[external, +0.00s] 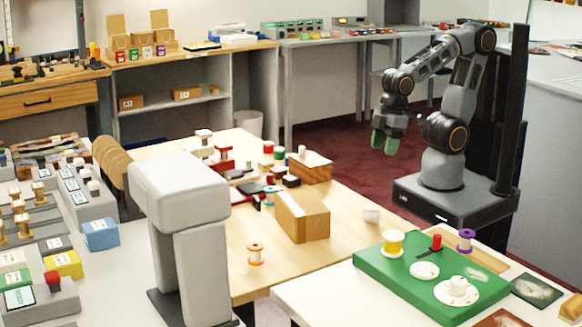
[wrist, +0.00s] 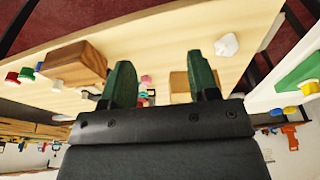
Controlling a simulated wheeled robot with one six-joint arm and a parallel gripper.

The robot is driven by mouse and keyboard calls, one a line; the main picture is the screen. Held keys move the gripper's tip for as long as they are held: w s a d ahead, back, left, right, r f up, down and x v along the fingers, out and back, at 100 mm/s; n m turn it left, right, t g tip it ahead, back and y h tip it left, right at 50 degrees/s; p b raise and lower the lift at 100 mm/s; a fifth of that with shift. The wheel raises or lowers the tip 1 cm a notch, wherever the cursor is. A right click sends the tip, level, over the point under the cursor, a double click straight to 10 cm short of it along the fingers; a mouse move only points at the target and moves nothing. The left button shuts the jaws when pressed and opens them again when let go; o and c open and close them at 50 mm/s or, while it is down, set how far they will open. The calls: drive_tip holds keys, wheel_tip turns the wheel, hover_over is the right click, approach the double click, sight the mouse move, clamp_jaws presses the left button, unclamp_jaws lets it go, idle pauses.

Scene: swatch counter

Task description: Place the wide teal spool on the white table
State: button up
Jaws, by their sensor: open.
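A small teal-blue spool (external: 270,195) stands on the wooden table (external: 345,215), left of a cardboard box. A greener teal piece (external: 279,152) stands at that table's far edge; I cannot tell which is the wide teal spool. The white table (external: 300,300) is in the front right and carries a green board (external: 375,262). My gripper (external: 386,142) hangs over the floor beyond the wooden table, with green fingers. In the wrist view my gripper (wrist: 160,85) is open, with nothing between its fingertips.
A cardboard box (external: 302,218) and a wooden block (external: 310,167) stand on the wooden table among red and dark small pieces. An orange-rimmed spool (external: 256,254) stands near its front edge. A grey machine (external: 185,220) blocks the left.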

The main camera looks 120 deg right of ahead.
sight(271, 188)
drive_tip(key=w+d+f+m+t+y, duration=0.1)
drive_tip(key=w+f+m+y, duration=0.1)
drive_tip(key=w+m, duration=0.2)
drive_tip(key=w+d+f+m+y, duration=0.2)
drive_tip(key=w+m, duration=0.2)
drive_tip(key=m, duration=0.2)
drive_tip(key=w+d+f+m+t+y, duration=0.1)
drive_tip(key=w+f+m+y, duration=0.1)
drive_tip(key=w+m, duration=0.2)
drive_tip(key=shift+w+d+m+t, duration=0.15)
drive_tip(key=shift+d+m+t, duration=0.15)
drive_tip(key=shift+m, duration=0.4)
drive_tip(key=w+d+r+m+t+h, duration=0.3)
drive_tip(key=w+d+m+t, duration=0.65)
drive_tip(key=m, duration=0.75)
drive_tip(key=shift+g, duration=0.75)
drive_tip(key=f, duration=0.2)
drive_tip(key=w+f, duration=0.1)
drive_tip(key=f, duration=0.1)
drive_tip(key=w+f, duration=0.1)
drive_tip(key=f, duration=0.1)
drive_tip(key=shift+d+f, duration=0.2)
drive_tip(key=shift+d, duration=0.05)
drive_tip(key=shift+x, duration=2.55)
drive_tip(key=c, duration=0.8)
